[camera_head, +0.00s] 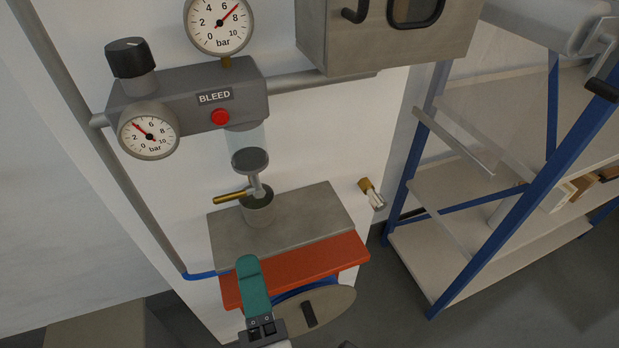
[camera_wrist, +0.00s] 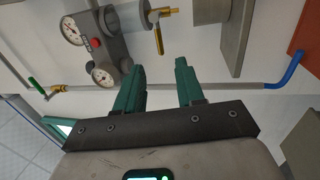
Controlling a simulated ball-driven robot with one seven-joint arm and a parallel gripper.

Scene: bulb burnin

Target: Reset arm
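My gripper (camera_head: 250,262) is at the lower middle of the head view, with its teal finger in front of the red ledge (camera_head: 325,262). The two fingers overlap in that view. In the wrist view my gripper (camera_wrist: 159,67) shows both teal fingers apart, with nothing held between them. Beyond the fingers is a grey regulator block (camera_wrist: 103,45) with two dials and a red button. A brass lever (camera_wrist: 158,40) hangs beside it. I cannot tell the exact gap between the fingers and the wall.
The grey block labelled BLEED (camera_head: 185,88) carries a black knob (camera_head: 130,58). Below it, a grey cup (camera_head: 259,208) stands on a grey slab (camera_head: 315,212). A wall cabinet (camera_head: 385,45) is above. A blue-framed shelf rack (camera_head: 490,190) stands right. Pipes run along the wall.

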